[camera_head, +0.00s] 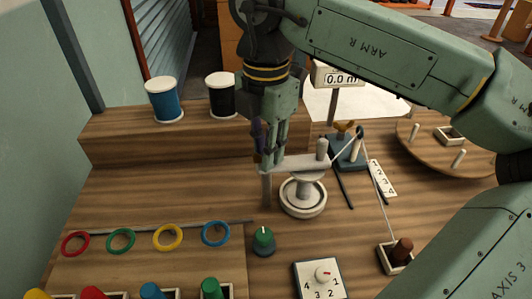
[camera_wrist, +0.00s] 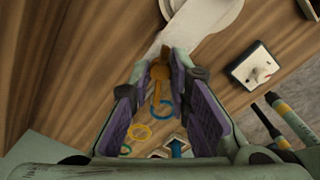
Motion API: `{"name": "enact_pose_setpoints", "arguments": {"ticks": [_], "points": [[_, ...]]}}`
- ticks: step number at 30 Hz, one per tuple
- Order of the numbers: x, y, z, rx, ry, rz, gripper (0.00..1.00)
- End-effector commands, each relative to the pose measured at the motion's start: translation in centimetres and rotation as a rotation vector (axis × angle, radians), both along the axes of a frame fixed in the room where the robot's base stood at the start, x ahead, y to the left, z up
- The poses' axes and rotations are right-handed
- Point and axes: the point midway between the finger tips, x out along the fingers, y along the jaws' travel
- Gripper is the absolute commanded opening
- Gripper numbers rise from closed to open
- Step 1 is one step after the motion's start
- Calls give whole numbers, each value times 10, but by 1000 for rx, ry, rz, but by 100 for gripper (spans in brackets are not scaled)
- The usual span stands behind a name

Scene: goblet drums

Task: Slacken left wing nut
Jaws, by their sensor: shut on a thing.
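The left wing nut (camera_wrist: 160,73) is brass-coloured and shows in the wrist view between the purple pads of my gripper (camera_wrist: 162,88). My gripper is shut on it at the fingertips. In the head view my gripper (camera_head: 270,157) points down at the left end of a pale bar (camera_head: 295,164), and its fingers hide the nut there. The bar runs over a pale round stand (camera_head: 303,197).
A blue spool (camera_head: 164,100) and a black spool (camera_head: 222,95) stand on the raised shelf. Coloured rings, including a yellow one (camera_head: 168,237), lie at front left. A green knob (camera_head: 263,241) and numbered dial (camera_head: 320,279) are in front; a round board (camera_head: 450,148) is right.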

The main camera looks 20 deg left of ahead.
Motion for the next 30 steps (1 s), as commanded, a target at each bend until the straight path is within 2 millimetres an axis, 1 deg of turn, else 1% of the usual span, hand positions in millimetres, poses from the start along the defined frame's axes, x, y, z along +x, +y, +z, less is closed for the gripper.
{"name": "enact_pose_setpoints", "arguments": {"ticks": [30], "points": [[0, -1, 0, 1, 0, 965, 0]]}}
